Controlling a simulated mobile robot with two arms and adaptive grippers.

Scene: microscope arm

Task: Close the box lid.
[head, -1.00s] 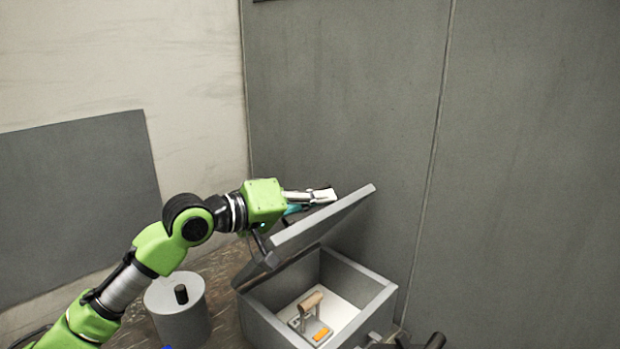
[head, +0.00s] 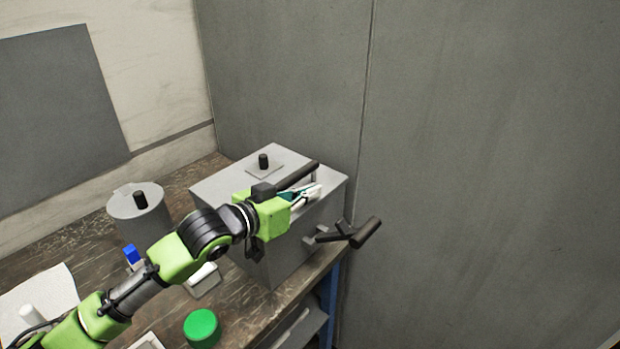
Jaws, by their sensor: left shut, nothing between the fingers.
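The grey box (head: 280,262) stands on the table against the corner walls. Its lid (head: 222,184) lies flat over the top, with a black knob (head: 263,161) on it, and the inside is hidden. My left gripper (head: 314,192) is shut and empty, over the right part of the lid near its front edge; I cannot tell if it touches. A dark handle-like latch (head: 365,232) sticks out from the box's front right side. My right gripper is not in view.
A grey canister (head: 140,208) with a black knob stands left of the box. A green cap (head: 201,327), a small blue-topped item (head: 131,254) and a white paper (head: 38,293) are on the wooden table (head: 80,240). The wall is close behind the box.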

